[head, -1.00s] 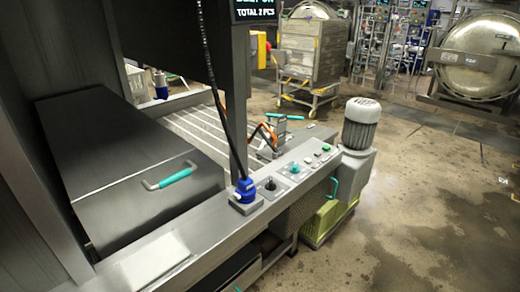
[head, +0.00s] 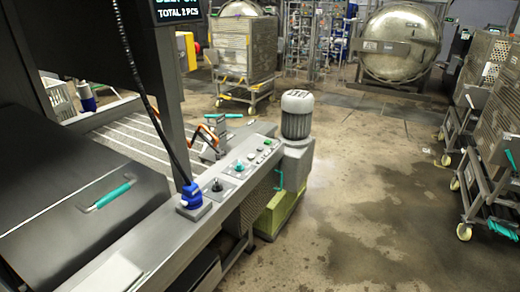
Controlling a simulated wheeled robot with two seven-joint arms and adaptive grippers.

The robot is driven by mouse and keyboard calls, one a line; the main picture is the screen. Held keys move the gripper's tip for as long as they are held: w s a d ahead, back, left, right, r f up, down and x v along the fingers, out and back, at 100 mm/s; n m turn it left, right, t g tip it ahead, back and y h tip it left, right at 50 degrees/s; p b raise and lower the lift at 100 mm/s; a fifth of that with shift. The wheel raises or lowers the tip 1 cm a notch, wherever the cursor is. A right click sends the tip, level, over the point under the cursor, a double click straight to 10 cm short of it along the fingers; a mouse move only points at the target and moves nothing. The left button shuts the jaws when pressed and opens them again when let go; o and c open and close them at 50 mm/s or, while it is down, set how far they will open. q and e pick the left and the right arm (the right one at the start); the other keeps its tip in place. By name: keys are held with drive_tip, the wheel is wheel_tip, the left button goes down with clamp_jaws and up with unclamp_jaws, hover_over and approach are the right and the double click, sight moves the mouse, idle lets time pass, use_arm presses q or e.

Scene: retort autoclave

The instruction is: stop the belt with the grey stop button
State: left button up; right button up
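The control panel (head: 228,182) runs along the top of the steel machine rail, left of centre in the head view. It carries a black knob (head: 217,186), a teal knob (head: 239,167), small pale buttons (head: 260,151) and a green button (head: 267,142) at the far end. The pale buttons are too small to tell which one is the grey stop button. Neither of my grippers is in view.
A blue plug-like fitting (head: 191,195) with a black cable stands on the near rail. A grey motor (head: 297,117) stands beyond the panel. Wheeled racks (head: 490,130) stand at the right. The wet floor (head: 370,200) between is clear.

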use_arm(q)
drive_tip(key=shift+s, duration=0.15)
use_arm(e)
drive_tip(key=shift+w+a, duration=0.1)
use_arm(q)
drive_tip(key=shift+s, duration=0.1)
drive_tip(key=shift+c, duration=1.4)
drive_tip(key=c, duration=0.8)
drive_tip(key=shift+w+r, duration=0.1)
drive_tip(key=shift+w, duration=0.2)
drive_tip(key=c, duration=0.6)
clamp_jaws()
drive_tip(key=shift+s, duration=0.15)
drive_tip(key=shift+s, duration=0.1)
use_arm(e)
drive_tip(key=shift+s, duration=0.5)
